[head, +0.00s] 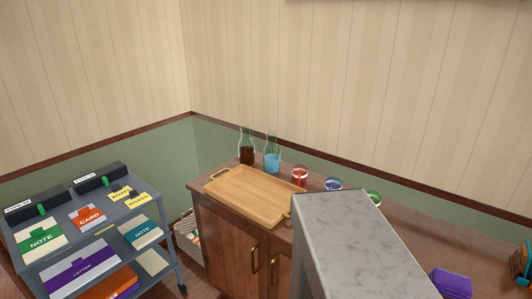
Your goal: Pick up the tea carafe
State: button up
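Two clear glass carafes stand upright side by side at the back left corner of the wooden sideboard (226,217). The left carafe (247,154) holds dark brown liquid that looks like tea. The right carafe (271,162) holds blue liquid. They stand close together, behind the wooden tray and near the green wall panel. My gripper is not in view, so its state and its distance from the carafes do not show.
An empty-looking wooden tray (250,207) lies in front of the carafes. Red (299,177), blue (333,184) and green (373,197) cups stand to the right. A grey cart (70,255) with labelled cards is at left. A purple box (452,282) is at lower right.

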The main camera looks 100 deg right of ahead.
aim_at(246, 145)
jog(key=u, duration=0.8)
jog(key=k, duration=0.2)
jog(key=z, duration=2.3)
jog(key=i, duration=1)
jog(key=z, duration=0.15)
jog(key=k, duration=0.45)
